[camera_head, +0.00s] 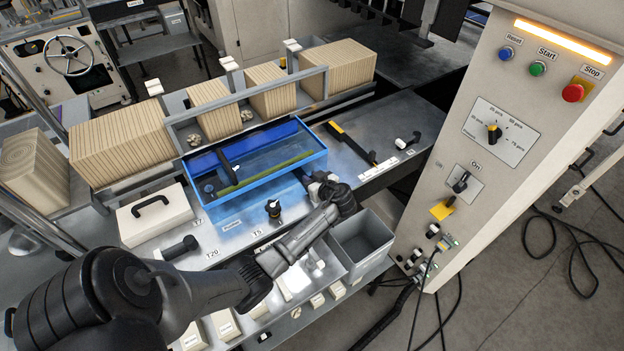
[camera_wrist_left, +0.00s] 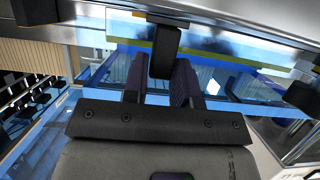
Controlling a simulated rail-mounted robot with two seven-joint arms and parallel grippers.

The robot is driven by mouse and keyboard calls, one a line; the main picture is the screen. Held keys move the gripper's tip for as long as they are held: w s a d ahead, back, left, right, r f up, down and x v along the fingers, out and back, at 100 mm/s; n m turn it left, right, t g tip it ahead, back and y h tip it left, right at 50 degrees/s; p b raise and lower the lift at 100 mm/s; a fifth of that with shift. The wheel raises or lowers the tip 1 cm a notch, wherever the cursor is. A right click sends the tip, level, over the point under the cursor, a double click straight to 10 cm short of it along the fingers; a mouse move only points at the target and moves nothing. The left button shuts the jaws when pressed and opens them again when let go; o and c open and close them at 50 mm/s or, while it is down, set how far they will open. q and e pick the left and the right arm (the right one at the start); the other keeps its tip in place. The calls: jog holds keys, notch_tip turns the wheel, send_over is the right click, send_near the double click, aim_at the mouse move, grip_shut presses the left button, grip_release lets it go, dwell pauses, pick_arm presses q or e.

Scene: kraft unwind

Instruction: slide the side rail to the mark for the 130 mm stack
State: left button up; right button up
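A blue-framed clear box (camera_head: 300,160) lies on the grey metal bench. Inside it are a dark bar (camera_head: 228,166) and a yellow-green strip (camera_head: 262,176). I cannot tell for certain which part is the side rail, and no 130 mm mark is readable. My left gripper (camera_head: 322,184) is at the box's near right corner. In the left wrist view its two fingers (camera_wrist_left: 160,82) stand apart, with a dark post (camera_wrist_left: 165,52) between or just beyond them. Whether they touch it is unclear. My right gripper is in neither view.
Several brown kraft stacks (camera_head: 128,142) stand behind a metal rail. A white box (camera_head: 155,212), a grey bin (camera_head: 358,245) and a yellow-black tool (camera_head: 350,142) are nearby. A control panel (camera_head: 510,130) stands at the right. My left arm covers part of the bench front.

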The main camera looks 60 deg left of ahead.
pick_arm(q)
grip_shut()
jog(key=shift+d, duration=0.1)
jog(key=d, duration=0.4)
jog(key=shift+w+d, duration=0.15)
jog(key=shift+r, duration=0.1)
jog(key=shift+c, duration=0.2)
grip_release()
jog(key=o, duration=0.3)
jog(key=shift+d, duration=0.1)
jog(key=shift+o, duration=0.8)
